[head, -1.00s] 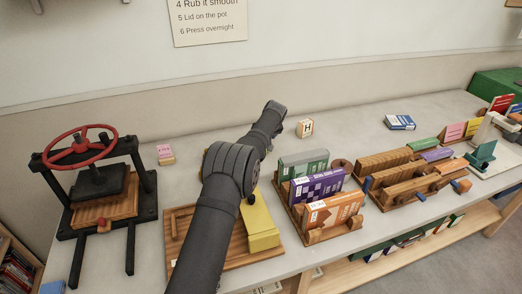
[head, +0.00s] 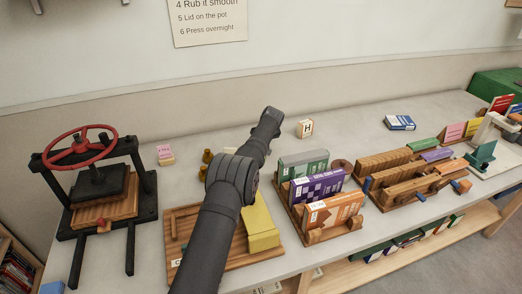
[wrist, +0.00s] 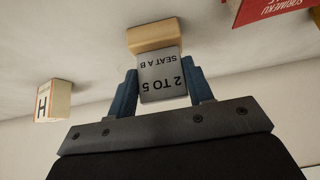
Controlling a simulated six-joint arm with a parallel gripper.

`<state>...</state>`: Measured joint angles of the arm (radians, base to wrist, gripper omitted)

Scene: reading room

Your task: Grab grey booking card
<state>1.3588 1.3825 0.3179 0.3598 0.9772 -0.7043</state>
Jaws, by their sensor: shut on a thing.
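In the wrist view, the grey booking card (wrist: 161,76) shows dark print reading "2 TO 5" and "SEAT A B", upside down. My gripper (wrist: 164,86) has one blue finger at each side edge of the card and is shut on it. A pale wooden block (wrist: 155,37) is at the card's far end. I cannot tell whether the card still sits in it. In the head view my own arm hides the gripper and the card.
A block marked H (head: 305,128) stands right of my arm; it also shows in the wrist view (wrist: 52,101). A red box (wrist: 272,9) is at the wrist view's upper right. Racks of upright books (head: 322,188), a yellow block (head: 260,223) and a press (head: 97,185) stand nearer.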

